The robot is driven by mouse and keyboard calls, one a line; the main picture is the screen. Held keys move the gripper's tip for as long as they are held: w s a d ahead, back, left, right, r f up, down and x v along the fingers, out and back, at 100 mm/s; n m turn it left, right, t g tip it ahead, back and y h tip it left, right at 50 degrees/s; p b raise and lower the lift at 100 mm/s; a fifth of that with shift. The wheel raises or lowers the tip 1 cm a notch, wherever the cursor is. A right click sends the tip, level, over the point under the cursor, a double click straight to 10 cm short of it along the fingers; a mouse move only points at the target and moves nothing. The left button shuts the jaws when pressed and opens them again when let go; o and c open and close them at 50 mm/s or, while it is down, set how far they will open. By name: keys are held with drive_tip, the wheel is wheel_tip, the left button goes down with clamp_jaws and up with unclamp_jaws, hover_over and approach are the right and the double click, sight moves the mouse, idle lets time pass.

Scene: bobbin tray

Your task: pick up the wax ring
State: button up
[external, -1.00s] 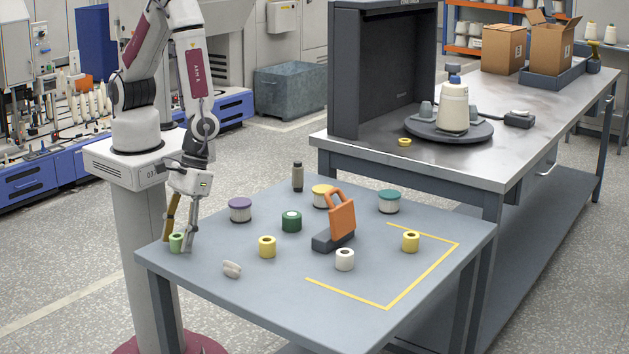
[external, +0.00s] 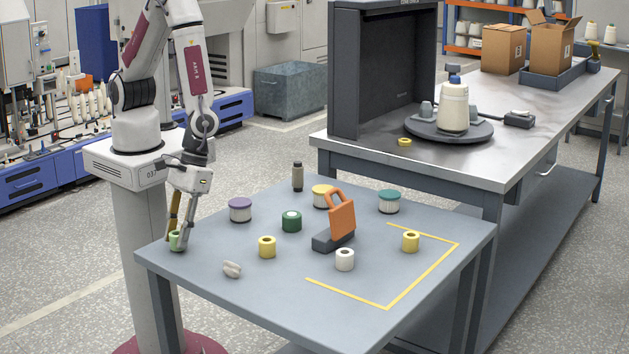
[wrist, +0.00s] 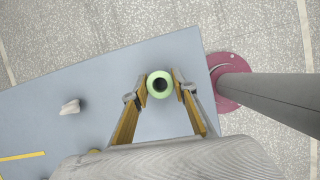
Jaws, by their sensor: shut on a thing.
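The wax ring appears to be the pale green ring-shaped piece (external: 177,241) with a dark central hole, near the table's left corner. In the wrist view the pale green ring (wrist: 160,85) shows from above, between the two fingers. My gripper (external: 180,238) reaches down over it, its fingers on either side and shut on it. The ring is upright and at or very close to the tabletop; I cannot tell whether it touches.
A whitish lump (external: 232,270) and a yellow spool (external: 267,247) are nearest on the table (external: 210,300). The table's left edge is close.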

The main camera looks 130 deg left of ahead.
wheel_tip(320, 180, up, 9)
drive_tip(key=shift+r, duration=0.15)
idle(0.6)
idle(0.8)
drive_tip(key=w+a+n+t+y, duration=0.15)
drive_tip(key=w+n, duration=0.25)
drive_tip(key=w, duration=0.9)
drive_tip(key=w+a+n+t+h, duration=0.1)
drive_tip(key=w+a+n, duration=0.15)
drive_tip(key=w, duration=0.95)
drive_tip(key=w+a+n+t+y, duration=0.1)
drive_tip(key=w+a+n, duration=0.4)
drive_tip(key=w, duration=0.4)
drive_tip(key=w+a+n+t+y, duration=0.1)
drive_tip(key=w+a+n+y, duration=0.1)
drive_tip(key=w+a+n, duration=0.4)
drive_tip(key=shift+w+a+r, duration=0.15)
drive_tip(key=shift+w+a, duration=0.3)
drive_tip(key=shift+w, duration=1.7)
drive_tip(key=shift+y, duration=0.25)
drive_tip(key=shift+f, duration=3.15)
